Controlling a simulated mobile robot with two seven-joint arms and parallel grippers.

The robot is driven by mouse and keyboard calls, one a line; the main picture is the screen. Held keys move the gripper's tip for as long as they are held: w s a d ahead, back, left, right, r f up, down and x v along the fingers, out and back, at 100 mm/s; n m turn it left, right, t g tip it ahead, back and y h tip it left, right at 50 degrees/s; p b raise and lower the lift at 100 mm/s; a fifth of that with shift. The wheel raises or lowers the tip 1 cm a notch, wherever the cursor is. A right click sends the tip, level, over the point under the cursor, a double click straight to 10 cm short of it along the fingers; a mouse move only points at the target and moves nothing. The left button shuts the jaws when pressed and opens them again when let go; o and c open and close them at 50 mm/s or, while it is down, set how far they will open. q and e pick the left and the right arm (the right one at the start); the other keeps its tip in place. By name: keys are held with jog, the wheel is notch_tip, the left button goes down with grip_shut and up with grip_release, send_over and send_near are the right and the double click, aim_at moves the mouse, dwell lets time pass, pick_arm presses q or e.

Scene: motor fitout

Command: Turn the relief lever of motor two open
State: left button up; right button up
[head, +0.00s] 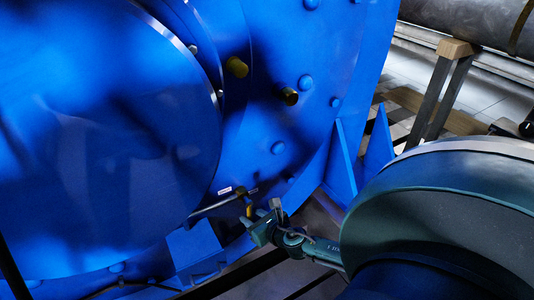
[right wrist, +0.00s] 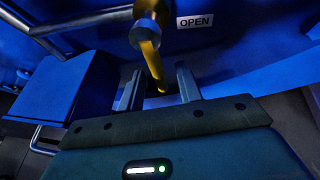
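The relief lever (right wrist: 150,55) is a yellow handle on a round metal pivot low on the blue motor (head: 110,150). In the right wrist view it slants down from the pivot, and its lower end lies between my fingers. In the head view the lever (head: 249,210) is small, just left of my right gripper (head: 266,211). In the right wrist view my right gripper (right wrist: 160,82) has its two fingers apart, with gaps seen beside the lever. An "OPEN" label (right wrist: 195,21) is right of the pivot; the label (head: 224,190) is tiny in the head view. My left gripper is out of view.
A metal pipe (right wrist: 85,20) runs to the pivot from the left. A blue box (right wrist: 62,85) stands left of my right gripper. Blue triangular ribs (head: 340,165) rise right of the lever in the head view. A large grey pipe (head: 470,20) rests at the top right.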

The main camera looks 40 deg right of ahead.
jog(key=p+v, duration=0.1)
jog(key=v, duration=0.8)
jog(key=shift+s+r, duration=0.15)
jog(key=shift+s, duration=0.05)
